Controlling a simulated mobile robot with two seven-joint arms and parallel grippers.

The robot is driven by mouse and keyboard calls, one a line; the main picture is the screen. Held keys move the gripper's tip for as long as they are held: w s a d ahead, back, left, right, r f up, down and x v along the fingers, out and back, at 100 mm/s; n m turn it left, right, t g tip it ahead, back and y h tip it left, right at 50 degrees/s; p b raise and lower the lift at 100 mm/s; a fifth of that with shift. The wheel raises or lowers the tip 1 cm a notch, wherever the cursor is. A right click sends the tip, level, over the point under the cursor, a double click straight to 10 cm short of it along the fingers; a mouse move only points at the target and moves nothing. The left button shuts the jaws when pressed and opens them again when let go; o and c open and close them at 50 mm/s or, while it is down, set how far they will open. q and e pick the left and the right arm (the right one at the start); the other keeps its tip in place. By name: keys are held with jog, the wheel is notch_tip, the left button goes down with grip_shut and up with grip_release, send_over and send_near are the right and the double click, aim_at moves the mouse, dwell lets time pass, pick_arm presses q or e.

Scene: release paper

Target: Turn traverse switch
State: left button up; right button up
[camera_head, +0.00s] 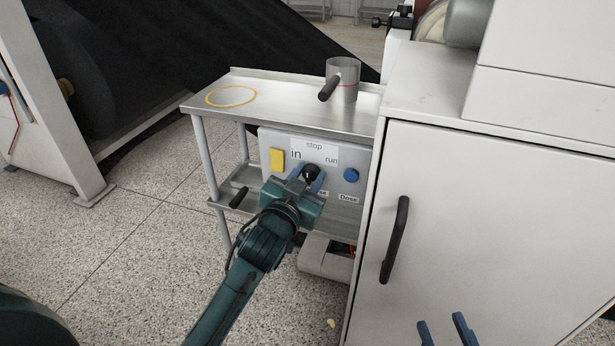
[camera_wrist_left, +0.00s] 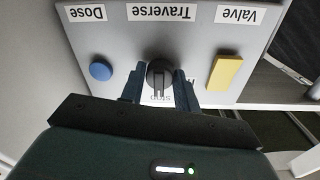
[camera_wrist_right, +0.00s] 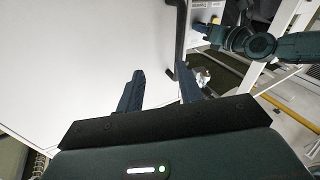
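The traverse switch is a black rotary knob (camera_head: 311,171) on a grey control panel (camera_head: 267,146) under the steel table. In the left wrist view the panel is upside down, and the knob (camera_wrist_left: 160,74) is beside the "Traverse" label. My left gripper (camera_head: 309,178) is at the panel with its blue fingers on either side of the knob. In the left wrist view the fingers (camera_wrist_left: 160,88) stand apart, with narrow gaps to the knob; contact is not clear. The "stop" label is partly hidden. My right gripper (camera_head: 445,330) is open and empty in front of the white cabinet.
A yellow switch (camera_head: 277,160) and a blue button (camera_head: 351,175) flank the knob. A metal cup (camera_head: 343,82) with a black handle stands on the steel table (camera_head: 290,103), beside a yellow ring mark. The white cabinet (camera_head: 480,220) with a black handle (camera_head: 395,240) stands close at the right.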

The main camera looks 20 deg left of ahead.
pick_arm(q)
jog(key=c, duration=0.5)
jog(key=shift+r+p, duration=0.1)
jog(key=shift+p, duration=0.25)
pick_arm(e)
jog(key=shift+r, duration=0.2)
pick_arm(q)
jog(key=shift+r+m+p, duration=0.1)
jog(key=shift+m+p, duration=1.8)
jog(key=shift+p, duration=0.05)
jog(key=shift+d+m+p, duration=0.1)
jog(key=shift+m+p, duration=0.8)
jog(key=shift+m, duration=0.3)
jog(key=shift+m+p, duration=0.75)
jog(key=shift+m, duration=0.95)
pick_arm(e)
jog(key=shift+s+d+r+m+g+h, duration=0.4)
jog(key=shift+d+m+g+h, duration=0.25)
jog(key=shift+g, duration=0.25)
jog(key=shift+s+d+r+m+g+h, duration=0.3)
jog(key=shift+d+r+m+g+h, duration=0.15)
jog(key=shift+m+g+h, duration=0.4)
pick_arm(q)
jog(key=shift+f, duration=0.2)
pick_arm(e)
jog(key=shift+d, duration=0.1)
pick_arm(q)
jog(key=o, duration=1)
